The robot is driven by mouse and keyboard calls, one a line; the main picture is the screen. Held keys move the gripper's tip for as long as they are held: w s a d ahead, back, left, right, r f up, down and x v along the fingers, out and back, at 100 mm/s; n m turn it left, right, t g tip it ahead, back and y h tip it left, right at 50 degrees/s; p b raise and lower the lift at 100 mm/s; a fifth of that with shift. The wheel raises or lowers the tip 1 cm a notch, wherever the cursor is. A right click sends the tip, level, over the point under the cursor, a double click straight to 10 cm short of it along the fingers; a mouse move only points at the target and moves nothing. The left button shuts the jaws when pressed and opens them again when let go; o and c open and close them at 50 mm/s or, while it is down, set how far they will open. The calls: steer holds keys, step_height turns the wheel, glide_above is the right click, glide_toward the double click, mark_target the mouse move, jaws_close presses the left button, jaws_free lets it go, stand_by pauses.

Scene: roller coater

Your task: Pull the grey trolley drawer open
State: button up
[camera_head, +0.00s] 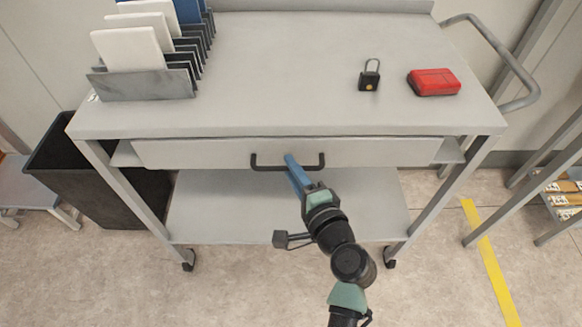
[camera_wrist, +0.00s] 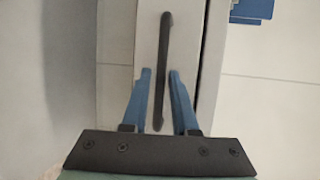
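The grey trolley (camera_head: 300,107) stands in front of me with its wide drawer (camera_head: 200,153) just under the top. The drawer front looks about level with the trolley's front edge. A dark bar handle (camera_head: 268,167) is at the middle of the drawer front. My gripper (camera_head: 290,157) reaches up to the handle, and its blue fingers cover part of it. In the wrist view my gripper (camera_wrist: 160,72) is open, with one finger on each side of the handle (camera_wrist: 164,45). Gaps show between the fingers and the bar. The depth of the fingertips past the bar is hard to tell.
On the trolley top are a rack (camera_head: 150,86) with white and blue plates, a black padlock (camera_head: 369,80) and a red box (camera_head: 434,82). A lower shelf (camera_head: 220,210) lies beneath the drawer. A dark bin (camera_head: 100,185) stands at the left. The floor in front is clear.

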steer(key=shift+w+a, duration=0.15)
steer(key=shift+w, duration=0.25)
steer(key=shift+c, duration=0.3)
jaws_close()
stand_by(0.9)
